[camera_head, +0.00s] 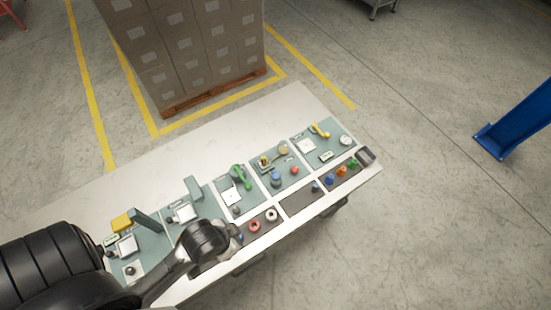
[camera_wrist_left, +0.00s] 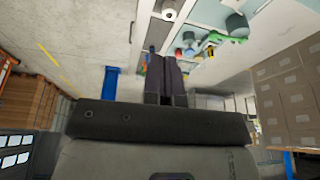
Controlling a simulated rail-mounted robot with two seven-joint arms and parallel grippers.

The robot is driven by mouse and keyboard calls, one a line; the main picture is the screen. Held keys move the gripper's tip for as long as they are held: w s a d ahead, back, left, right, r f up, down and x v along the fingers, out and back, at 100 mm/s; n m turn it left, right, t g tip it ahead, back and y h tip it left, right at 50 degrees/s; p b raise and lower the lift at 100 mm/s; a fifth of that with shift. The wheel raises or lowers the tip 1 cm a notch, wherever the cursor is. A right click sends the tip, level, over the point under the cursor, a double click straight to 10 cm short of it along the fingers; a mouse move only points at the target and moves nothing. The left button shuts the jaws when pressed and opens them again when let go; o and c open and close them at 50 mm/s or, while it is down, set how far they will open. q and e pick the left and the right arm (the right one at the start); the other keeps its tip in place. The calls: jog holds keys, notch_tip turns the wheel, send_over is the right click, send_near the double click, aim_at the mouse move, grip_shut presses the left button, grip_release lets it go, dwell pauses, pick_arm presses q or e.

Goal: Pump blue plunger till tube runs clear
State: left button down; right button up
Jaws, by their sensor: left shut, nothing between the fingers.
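A small blue knob-like part (camera_head: 275,180), possibly the plunger, stands on the panel with a red knob (camera_head: 294,170) and a yellow-and-black part (camera_head: 265,161). I cannot make out a clear tube or any liquid. Another small blue piece (camera_head: 328,180) sits in the dark tray strip. My left gripper (camera_head: 238,234) is over the front edge of the table, left of the red and white rings and apart from the blue part. In the left wrist view the left gripper's fingers (camera_wrist_left: 166,72) are together and hold nothing. My right gripper is not in view.
The white table (camera_head: 290,105) carries several teal panels. A green handle (camera_head: 240,176), a yellow handle (camera_head: 320,131), a red ring (camera_head: 254,226) and a white ring (camera_head: 271,214) are on it. The back of the table is clear. Stacked cartons (camera_head: 190,45) stand behind.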

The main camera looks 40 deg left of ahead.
pick_arm(q)
jog(key=w+a+r+m+t+y+b, duration=0.1)
jog(key=w+a+r+m+t, duration=0.15)
jog(key=w, duration=0.85)
jog(key=w+a+r+m+t+y+b, duration=0.1)
jog(key=w+r+m+b, duration=0.15)
jog(key=w, duration=0.85)
jog(key=w+a+f+n+g+h, duration=0.2)
jog(key=a+f, duration=0.2)
jog(key=f, duration=0.4)
jog(key=w+a+f+n+g+h, duration=0.1)
jog(key=w+a+f+g+h, duration=0.15)
jog(key=a+f, duration=0.45)
jog(key=w+d+n+t, duration=0.1)
jog(key=n, duration=0.1)
jog(key=w+d+n+t+h, duration=0.1)
jog(key=w+n+t, duration=0.1)
jog(key=w+f+n+t+h, duration=0.1)
jog(key=n+t, duration=0.1)
jog(key=shift+w+d+f+h, duration=0.1)
jog(key=shift+w+d+h, duration=0.15)
jog(key=shift+d, duration=0.15)
